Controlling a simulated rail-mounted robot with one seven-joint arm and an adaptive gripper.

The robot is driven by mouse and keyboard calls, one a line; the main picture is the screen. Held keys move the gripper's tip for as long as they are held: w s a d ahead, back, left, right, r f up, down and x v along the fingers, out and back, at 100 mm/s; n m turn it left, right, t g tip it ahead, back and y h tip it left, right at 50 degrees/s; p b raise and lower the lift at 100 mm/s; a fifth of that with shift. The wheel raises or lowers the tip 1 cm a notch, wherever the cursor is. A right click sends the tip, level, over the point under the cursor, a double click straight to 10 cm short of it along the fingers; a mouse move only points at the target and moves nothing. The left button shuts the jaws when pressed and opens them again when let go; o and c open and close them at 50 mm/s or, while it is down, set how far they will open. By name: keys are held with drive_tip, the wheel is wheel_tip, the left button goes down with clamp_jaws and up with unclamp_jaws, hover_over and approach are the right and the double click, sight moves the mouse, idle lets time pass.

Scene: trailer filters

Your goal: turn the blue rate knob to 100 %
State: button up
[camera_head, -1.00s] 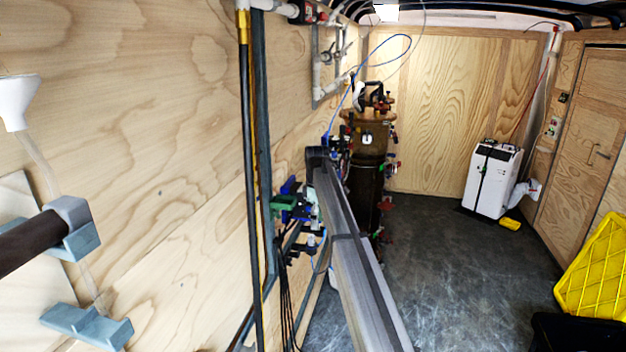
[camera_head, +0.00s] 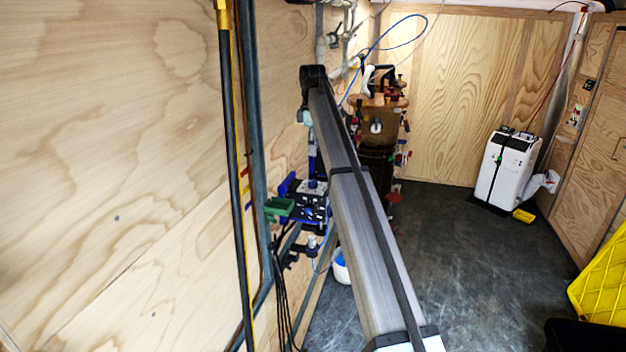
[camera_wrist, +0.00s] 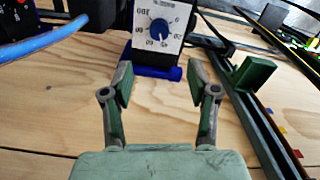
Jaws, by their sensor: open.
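The blue rate knob (camera_wrist: 159,28) is at the top middle of the wrist view, on a white dial face (camera_wrist: 178,12) with printed numbers around it. The dial appears turned over in this view, with 100 at the upper left. The knob's exact setting is too small to read surely. The dial sits on a dark pump box with a blue base (camera_wrist: 155,72). My gripper (camera_wrist: 160,80) is open and empty, its two green fingers apart below the dial and clear of the knob.
A green block (camera_wrist: 253,74) on a dark rail stands right of my gripper. A blue tube (camera_wrist: 40,36) crosses the upper left of the wrist view. Black cables (camera_head: 281,290) hang below the pump.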

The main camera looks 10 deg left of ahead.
sight(313, 181)
wheel_tip(313, 181, down, 12)
drive_tip(key=p, duration=0.3)
drive_tip(key=shift+f+p, duration=0.1)
drive_tip(key=shift+p, duration=0.25)
clamp_jaws()
